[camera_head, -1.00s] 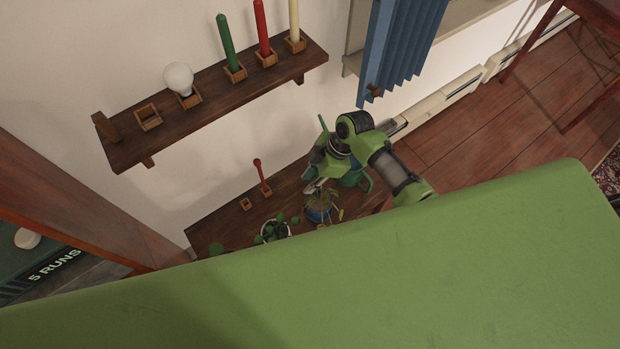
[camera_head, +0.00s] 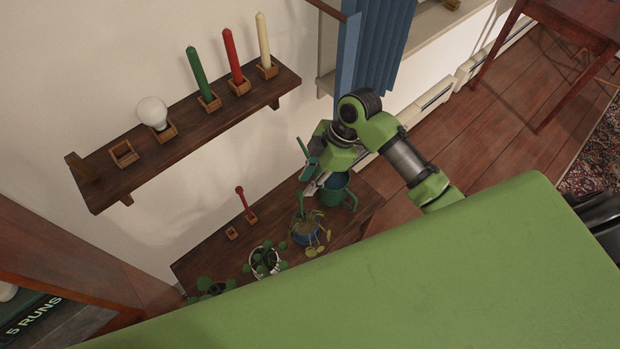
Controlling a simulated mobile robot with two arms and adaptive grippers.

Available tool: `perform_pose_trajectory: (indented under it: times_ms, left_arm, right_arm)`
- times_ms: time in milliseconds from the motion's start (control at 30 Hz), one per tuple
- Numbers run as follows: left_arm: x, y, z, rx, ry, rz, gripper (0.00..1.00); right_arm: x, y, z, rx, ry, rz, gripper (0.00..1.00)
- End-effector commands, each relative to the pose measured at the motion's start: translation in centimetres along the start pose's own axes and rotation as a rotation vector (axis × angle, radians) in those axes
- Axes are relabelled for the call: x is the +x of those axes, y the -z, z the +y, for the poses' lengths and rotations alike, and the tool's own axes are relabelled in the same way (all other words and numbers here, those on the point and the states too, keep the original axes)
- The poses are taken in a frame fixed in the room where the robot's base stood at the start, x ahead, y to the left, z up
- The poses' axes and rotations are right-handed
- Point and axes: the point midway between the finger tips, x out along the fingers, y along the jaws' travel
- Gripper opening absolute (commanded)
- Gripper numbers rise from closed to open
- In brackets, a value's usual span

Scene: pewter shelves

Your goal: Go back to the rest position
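My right arm comes in from behind the large green surface of my own body. My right gripper (camera_head: 313,186) points down over the right part of the lower dark wooden shelf (camera_head: 208,253). A teal watering can (camera_head: 337,190) is right at the gripper, partly hidden by it. I cannot tell whether the fingers touch the can or how far apart they are. My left gripper is not in view.
The lower shelf also bears a blue-potted plant (camera_head: 306,234), a white-potted plant (camera_head: 264,262) and a red object (camera_head: 244,204). The upper shelf (camera_head: 105,189) bears a bulb (camera_head: 153,112) and candles (camera_head: 231,57). A blue curtain (camera_head: 378,45) hangs behind the arm. Floor (camera_head: 470,140) at right is open.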

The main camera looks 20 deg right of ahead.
Motion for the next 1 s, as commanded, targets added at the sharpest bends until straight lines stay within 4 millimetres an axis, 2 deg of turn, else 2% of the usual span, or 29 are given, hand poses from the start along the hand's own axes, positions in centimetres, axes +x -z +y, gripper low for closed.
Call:
perform_pose_trajectory:
  times_ms: [167,667,767,833,1000]
  left_arm:
    - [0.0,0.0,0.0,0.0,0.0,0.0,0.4]
    - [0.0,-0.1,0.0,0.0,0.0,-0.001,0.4]
    - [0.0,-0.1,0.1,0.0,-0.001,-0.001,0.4]
    - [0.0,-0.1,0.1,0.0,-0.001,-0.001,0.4]
    - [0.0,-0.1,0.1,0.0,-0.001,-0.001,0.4]
  right_arm:
    - [-0.5,0.0,0.0,0.001,0.001,-0.001,0.22]
    - [-0.3,0.0,-0.2,0.007,0.0,-0.002,0.22]
    - [0.4,-0.1,-1.4,0.055,-0.01,-0.011,0.22]
    - [1.1,-0.2,-2.9,0.126,-0.03,-0.024,0.22]
    - [2.0,-0.9,-7.9,0.415,-0.124,-0.059,0.22]
